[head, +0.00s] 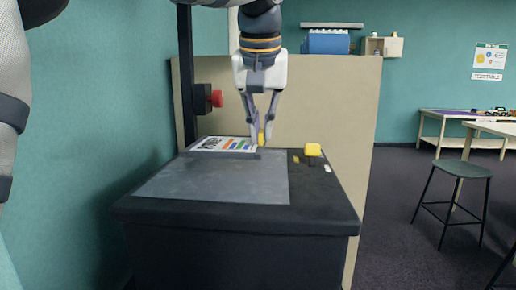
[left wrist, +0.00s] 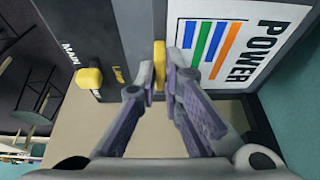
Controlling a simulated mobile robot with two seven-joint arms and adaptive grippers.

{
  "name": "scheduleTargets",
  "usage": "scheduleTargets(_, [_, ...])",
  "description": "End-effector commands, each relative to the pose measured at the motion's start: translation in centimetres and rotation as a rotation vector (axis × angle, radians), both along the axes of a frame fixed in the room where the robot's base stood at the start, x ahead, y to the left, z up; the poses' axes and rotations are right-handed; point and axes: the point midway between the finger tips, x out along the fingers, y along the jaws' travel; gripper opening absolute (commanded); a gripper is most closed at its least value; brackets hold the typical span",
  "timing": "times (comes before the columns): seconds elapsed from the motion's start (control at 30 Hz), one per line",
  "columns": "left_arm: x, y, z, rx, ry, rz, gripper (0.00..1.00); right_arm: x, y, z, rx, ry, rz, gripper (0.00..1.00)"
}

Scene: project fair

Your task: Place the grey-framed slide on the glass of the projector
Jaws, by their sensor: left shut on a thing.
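The projector (head: 325,200) is a dark box with a flat grey glass (head: 215,182) on top. The grey-framed slide (head: 222,144) lies flat at the far edge of the glass. Its white sheet has coloured bars and lettering that reads POWER in the left wrist view (left wrist: 240,45). My left gripper (head: 262,139), pointing down at the slide's right end, is shut on a yellow tab (left wrist: 159,62) beside the slide's frame. I cannot tell whether the slide touches the glass or is held just above it. My right gripper is not in view.
A yellow knob (head: 313,150) stands on the projector's top right of the glass, near MAIN and LAMP labels. A dark post with a red knob (head: 216,98) rises at the back left. A beige partition (head: 330,100) stands behind. A stool (head: 460,170) and tables are at right.

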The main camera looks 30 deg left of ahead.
Motion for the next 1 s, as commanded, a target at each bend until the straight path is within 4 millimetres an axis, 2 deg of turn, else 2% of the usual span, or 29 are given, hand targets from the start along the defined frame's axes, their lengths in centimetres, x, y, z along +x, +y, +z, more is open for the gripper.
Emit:
scheduleTargets(0.17, [0.4, 0.7, 0.1, 0.004, -0.023, 0.012, 0.0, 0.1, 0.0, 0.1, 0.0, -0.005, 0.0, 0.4])
scheduleTargets(0.3, [1.7, 1.9, -2.5, 0.0, -0.017, 0.012, 0.0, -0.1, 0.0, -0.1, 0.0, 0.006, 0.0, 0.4])
scheduleTargets(0.47, [1.5, 1.8, -4.7, 0.003, -0.023, 0.01, 0.0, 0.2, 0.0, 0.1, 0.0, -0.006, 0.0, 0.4])
scheduleTargets(0.77, [1.6, 1.8, -5.0, 0.002, -0.023, 0.011, 0.0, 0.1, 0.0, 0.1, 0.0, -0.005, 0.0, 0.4])
scheduleTargets(0.8, [1.6, 1.8, -5.1, 0.002, -0.023, 0.011, 0.12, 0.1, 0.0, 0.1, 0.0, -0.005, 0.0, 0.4])
scheduleTargets(0.87, [1.6, 1.8, -5.1, 0.002, -0.023, 0.011, 0.26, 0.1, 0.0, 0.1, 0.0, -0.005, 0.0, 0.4])
scheduleTargets(1.0, [1.6, 1.8, -5.1, 0.002, -0.023, 0.011, 0.28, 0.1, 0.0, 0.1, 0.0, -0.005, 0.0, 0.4])
